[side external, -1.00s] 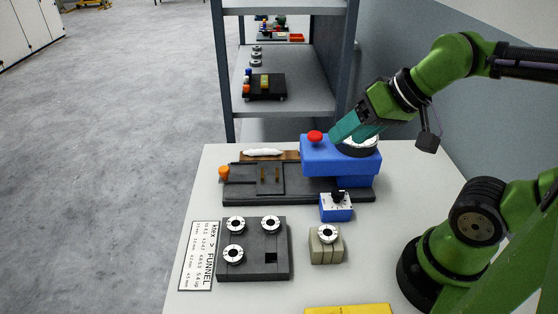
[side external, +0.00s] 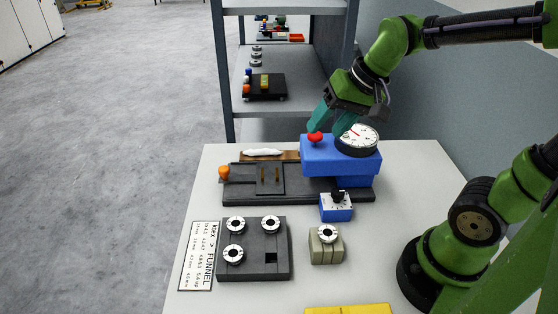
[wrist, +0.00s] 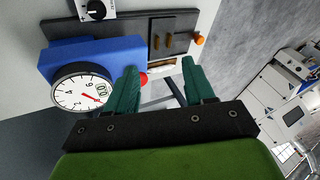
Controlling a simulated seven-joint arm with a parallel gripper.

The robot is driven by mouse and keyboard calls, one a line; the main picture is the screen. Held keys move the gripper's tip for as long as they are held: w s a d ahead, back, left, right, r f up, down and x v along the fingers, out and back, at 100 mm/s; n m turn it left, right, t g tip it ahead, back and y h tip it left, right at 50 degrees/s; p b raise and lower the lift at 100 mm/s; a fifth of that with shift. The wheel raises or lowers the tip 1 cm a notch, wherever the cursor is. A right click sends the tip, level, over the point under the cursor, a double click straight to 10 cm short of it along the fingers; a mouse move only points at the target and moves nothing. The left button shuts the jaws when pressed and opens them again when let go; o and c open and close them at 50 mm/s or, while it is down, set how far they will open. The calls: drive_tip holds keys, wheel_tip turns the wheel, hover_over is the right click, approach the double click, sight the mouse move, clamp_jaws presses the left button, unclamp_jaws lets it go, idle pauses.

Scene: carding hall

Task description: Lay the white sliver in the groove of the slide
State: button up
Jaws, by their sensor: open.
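The white sliver (side external: 263,153) lies lengthwise on a brown wooden strip (side external: 290,155) at the back of the table; part of it shows between my fingers in the wrist view (wrist: 161,66). The dark slide (side external: 270,188) with two brass-coloured pieces sits in front of it, on a dark base by the blue gauge body. I cannot clearly make out its groove.
The blue gauge body (side external: 318,160) with its round dial (side external: 358,139) stands right of the sliver. An orange knob (side external: 224,173) is at the slide's left end. A grey block with white-ringed pieces (side external: 252,262) and a small blue dial box (side external: 336,212) stand in front. Shelving (side external: 290,129) rises behind.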

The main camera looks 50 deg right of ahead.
drive_tip(key=w+d+f+m+g, duration=0.25)
drive_tip(key=w+m, duration=0.35)
drive_tip(key=w, duration=0.4)
drive_tip(key=m+y, duration=0.1)
drive_tip(key=m, duration=1.4)
approach(244, 150)
drive_tip(key=shift+t, duration=0.25)
drive_tip(key=x, duration=0.8)
drive_tip(key=shift+s+f, duration=0.25)
drive_tip(key=shift+f, duration=0.05)
clamp_jaws()
